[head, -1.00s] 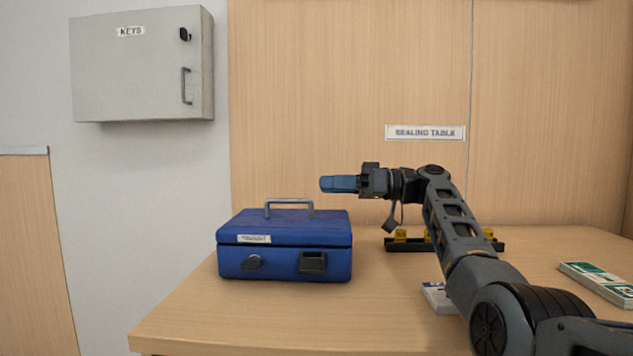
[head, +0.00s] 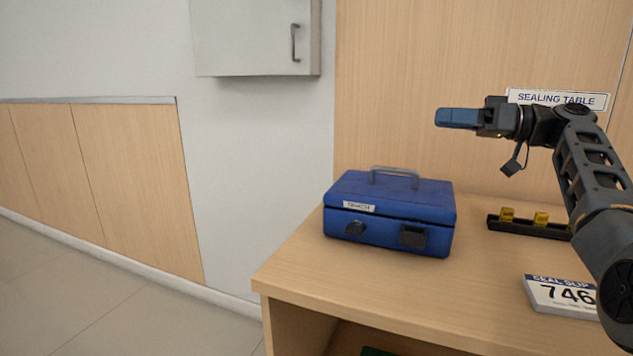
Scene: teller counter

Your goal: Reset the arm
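My gripper (head: 457,118) has blue fingers and points left, held in the air above the table and above the blue cash box. From this side I cannot see whether there is a gap between its fingers. My arm reaches in from the right edge and bends at the wrist. Nothing shows hanging from the fingers.
A closed blue cash box (head: 390,213) with a raised handle sits on the wooden table (head: 300,268). A black rack (head: 530,227) with yellow pieces and a seal slip pad (head: 562,296) lie right. A grey cabinet (head: 256,40) hangs behind. Floor (head: 110,295) is clear at left.

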